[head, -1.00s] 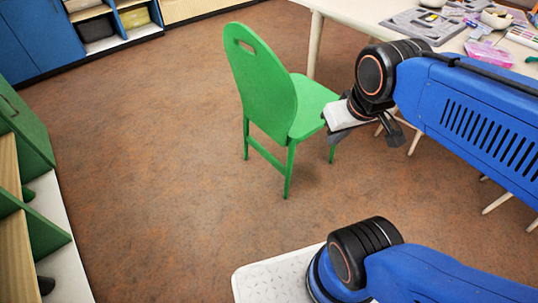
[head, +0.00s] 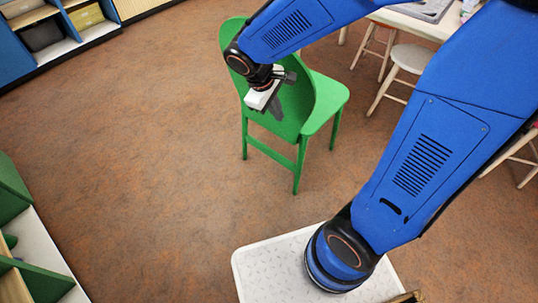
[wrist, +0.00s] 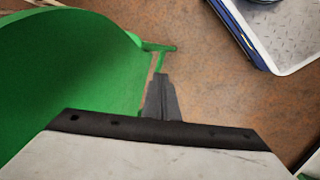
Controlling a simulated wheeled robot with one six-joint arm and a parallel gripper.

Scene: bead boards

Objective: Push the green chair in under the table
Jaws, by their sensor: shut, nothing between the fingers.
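The green chair (head: 327,101) stands upright on the brown floor in the head view, its seat toward the right and its backrest on the left. My arm crosses in front of the backrest and hides its upper part. My gripper (head: 274,110) is shut and empty, in front of the backrest; I cannot tell whether it touches. In the wrist view, the shut fingers (wrist: 160,98) show beside the green chair surface (wrist: 75,65). The pale table (head: 412,22) is at the top right, mostly hidden by my arm. A gap of floor shows between it and the chair.
A blue shelf unit (head: 50,30) is at the top left and a green shelf (head: 15,200) at the left edge. The floor left of the chair is clear.

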